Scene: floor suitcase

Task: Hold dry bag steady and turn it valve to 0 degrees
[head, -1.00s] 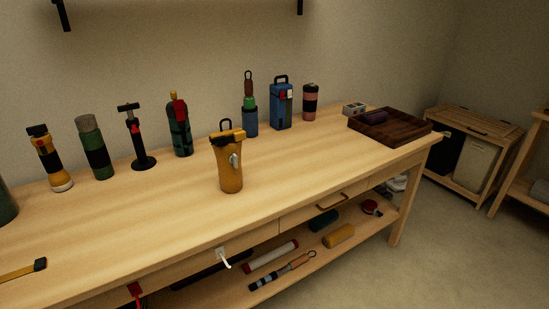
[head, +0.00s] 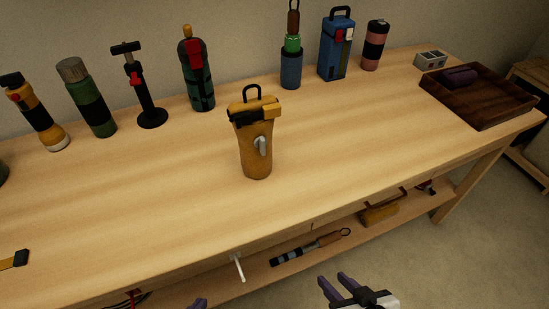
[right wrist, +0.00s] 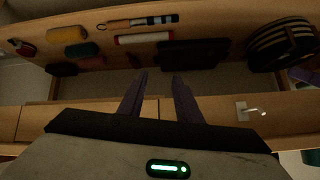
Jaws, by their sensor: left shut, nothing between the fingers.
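The dry bag (head: 256,160) is mustard yellow and stands upright on the workbench, with a black loop handle and a rolled top. Its grey valve (head: 261,146) is on the side facing me, its lever roughly upright; the exact angle is hard to read. My left gripper (head: 198,303) shows only as a purple tip at the bottom edge, well below the bag. My right gripper (head: 337,284) is open and empty in front of the bench, lower right of the bag. Its parted fingers also show in the right wrist view (right wrist: 160,84), with nothing between them.
The bench top (head: 150,200) is clear around the bag. Several bottles, a pump (head: 140,90) and a blue box (head: 336,48) stand along the back. A dark wooden tray (head: 478,110) lies at right. A white hook (head: 238,266) sticks out from the front edge. A lower shelf holds tools.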

